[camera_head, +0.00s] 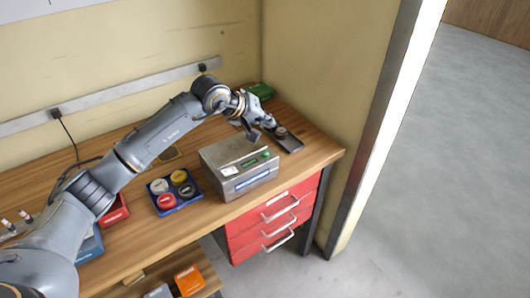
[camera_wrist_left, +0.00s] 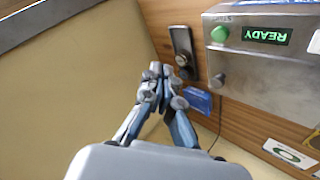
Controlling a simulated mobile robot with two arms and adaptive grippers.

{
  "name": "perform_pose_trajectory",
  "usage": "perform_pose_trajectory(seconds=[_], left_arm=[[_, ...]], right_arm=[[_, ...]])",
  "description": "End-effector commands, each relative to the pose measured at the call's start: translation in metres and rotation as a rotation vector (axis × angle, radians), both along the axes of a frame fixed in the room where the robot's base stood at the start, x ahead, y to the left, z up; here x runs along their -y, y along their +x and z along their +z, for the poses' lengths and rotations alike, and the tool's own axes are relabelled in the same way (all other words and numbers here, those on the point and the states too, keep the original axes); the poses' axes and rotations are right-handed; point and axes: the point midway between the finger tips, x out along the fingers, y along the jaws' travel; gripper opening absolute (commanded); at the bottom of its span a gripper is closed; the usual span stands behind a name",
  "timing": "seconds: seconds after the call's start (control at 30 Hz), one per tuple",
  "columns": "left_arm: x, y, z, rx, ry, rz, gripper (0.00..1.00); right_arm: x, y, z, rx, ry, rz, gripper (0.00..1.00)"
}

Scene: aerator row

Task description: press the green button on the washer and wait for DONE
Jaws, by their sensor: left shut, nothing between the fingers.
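The washer (camera_head: 215,158) is a grey metal box on the wooden bench in the head view. Its green button (camera_wrist_left: 219,33) shows in the wrist view beside a display (camera_wrist_left: 265,36) that reads READY in green, upside down in that picture. My left gripper (camera_head: 262,129) is behind the washer's top in the head view, apart from the button. In the wrist view the fingers (camera_wrist_left: 160,73) are closed together with nothing between them, and the button lies off to their upper right. My right gripper is in neither view.
A dark tray with a round metal part (camera_wrist_left: 182,60) lies beside the washer. A blue tray of coloured round caps (camera_head: 175,191) stands left of it. Red drawers (camera_head: 275,220) are under the bench. A wall (camera_head: 320,80) closes the bench's right end.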

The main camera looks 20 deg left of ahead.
Motion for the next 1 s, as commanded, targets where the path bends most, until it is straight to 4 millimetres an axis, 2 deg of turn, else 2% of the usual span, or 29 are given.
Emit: perform_pose_trajectory(seconds=[0.13, 0.57, 0.77, 1.0], left_arm=[[-0.013, 0.003, 0.001, 0.004, 0.064, 0.003, 0.00], [-0.013, 0.003, -0.001, 0.003, 0.064, 0.003, 0.00], [-0.012, 0.003, -0.015, 0.002, 0.062, 0.002, 0.00], [-0.013, 0.003, -0.047, 0.001, 0.061, 0.002, 0.00]], right_arm=[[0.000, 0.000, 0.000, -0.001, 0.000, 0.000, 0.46], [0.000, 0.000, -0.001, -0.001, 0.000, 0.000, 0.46], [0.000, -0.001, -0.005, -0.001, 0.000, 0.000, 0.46], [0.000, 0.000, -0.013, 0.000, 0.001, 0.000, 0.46]])
